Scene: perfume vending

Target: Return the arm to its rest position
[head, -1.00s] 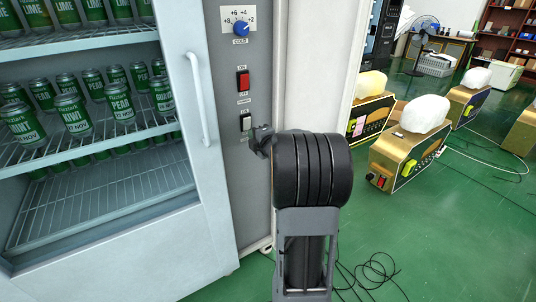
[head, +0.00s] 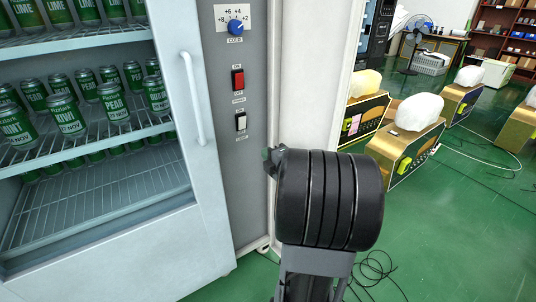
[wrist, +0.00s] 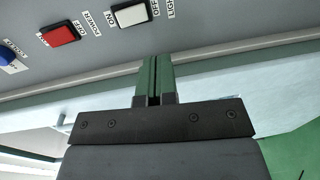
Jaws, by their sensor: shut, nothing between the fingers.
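My gripper (wrist: 155,62) shows in the wrist view with its two green fingers pressed together and nothing between them. It points at the grey control panel and looks clear of it. In the head view my thick black arm link hides most of the gripper; only a small dark part of my arm's end shows at its upper left. The panel (head: 217,170) carries a blue temperature knob (head: 236,26), a red power switch (head: 238,80) and a white light switch (head: 241,122). The wrist view also shows the red switch (wrist: 60,35) and the white switch (wrist: 132,14).
The cooler door with its white handle (head: 193,98) stands at the left, with green cans (head: 63,113) on wire shelves. Gold machines (head: 408,145) with white lumps on top stand at the right. Black cables (head: 375,270) lie on the green floor (head: 455,215). The floor at lower right is clear.

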